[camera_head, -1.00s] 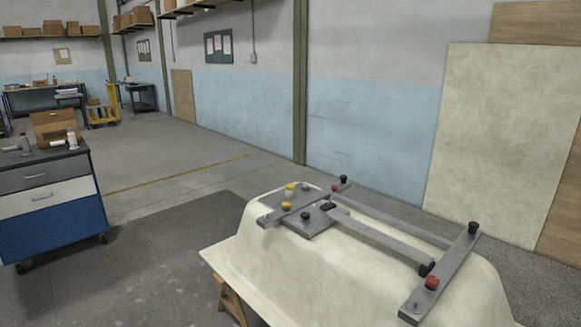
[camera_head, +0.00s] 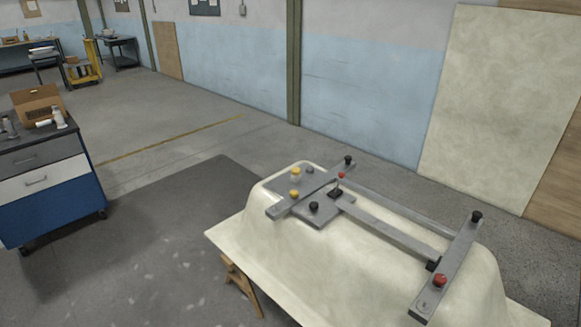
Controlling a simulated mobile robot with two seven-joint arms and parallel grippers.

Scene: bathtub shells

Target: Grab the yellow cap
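Two yellow caps show on the left part of the grey metal frame (camera_head: 375,218) that lies on top of the upturned cream bathtub shell (camera_head: 310,258). The farther yellow cap (camera_head: 295,171) sits above a pale base. The nearer yellow cap (camera_head: 295,194) sits on the grey plate, close to a black knob (camera_head: 314,207). I cannot tell which of the two the task means. Neither of my grippers is in view.
More black knobs and red knobs (camera_head: 440,280) stand on the frame. A wooden trestle (camera_head: 240,285) shows under the shell's left edge. A blue drawer cart (camera_head: 50,185) with a cardboard box (camera_head: 38,105) stands at the left. The floor between cart and shell is clear.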

